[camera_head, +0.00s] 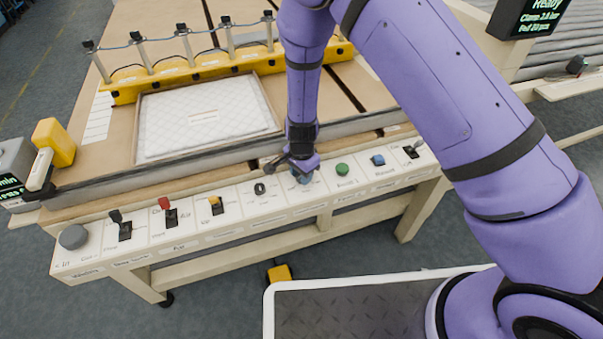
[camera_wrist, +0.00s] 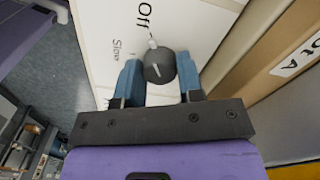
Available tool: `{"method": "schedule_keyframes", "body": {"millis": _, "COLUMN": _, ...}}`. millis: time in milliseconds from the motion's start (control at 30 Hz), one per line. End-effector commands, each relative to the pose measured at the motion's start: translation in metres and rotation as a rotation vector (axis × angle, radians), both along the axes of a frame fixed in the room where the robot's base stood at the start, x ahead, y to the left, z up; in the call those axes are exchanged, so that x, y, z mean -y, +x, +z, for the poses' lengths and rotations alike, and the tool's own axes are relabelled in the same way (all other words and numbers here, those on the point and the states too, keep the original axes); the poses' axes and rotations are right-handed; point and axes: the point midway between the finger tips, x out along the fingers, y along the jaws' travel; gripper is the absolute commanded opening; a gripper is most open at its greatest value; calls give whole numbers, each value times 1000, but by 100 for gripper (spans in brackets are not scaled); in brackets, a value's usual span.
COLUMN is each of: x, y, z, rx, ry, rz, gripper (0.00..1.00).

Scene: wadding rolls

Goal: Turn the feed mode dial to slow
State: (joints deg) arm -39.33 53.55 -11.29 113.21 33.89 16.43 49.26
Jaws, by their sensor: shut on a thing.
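The feed mode dial (camera_wrist: 158,66) is a round dark grey knob on a white panel in the wrist view. Its face carries a short pale line, and a small pale mark shows at its edge on the side of the printed "Off". A second label, apparently "Slow", is printed to the left of "Off". My gripper (camera_wrist: 159,78) is shut on the dial, with one blue finger on each side. In the head view my gripper (camera_head: 302,172) is down at the control panel (camera_head: 230,228) and mostly hides the dial.
A black knob (camera_head: 260,188) stands just left of my gripper, and a green button (camera_head: 342,169) and a blue button (camera_head: 377,160) stand to its right. Several switches line the panel further left. A framed white quilted pad (camera_head: 205,118) lies on the table behind.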

Motion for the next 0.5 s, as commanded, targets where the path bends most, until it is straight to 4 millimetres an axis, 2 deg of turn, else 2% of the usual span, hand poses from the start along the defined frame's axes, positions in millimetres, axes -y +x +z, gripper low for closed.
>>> {"method": "schedule_keyframes", "body": {"millis": 267, "x": 0, "y": 1, "z": 1, "rx": 2, "ry": 1, "rz": 158, "gripper": 11}}
{"method": "schedule_keyframes", "body": {"millis": 500, "x": 0, "y": 1, "z": 1, "rx": 1, "ry": 1, "rz": 378, "gripper": 11}}
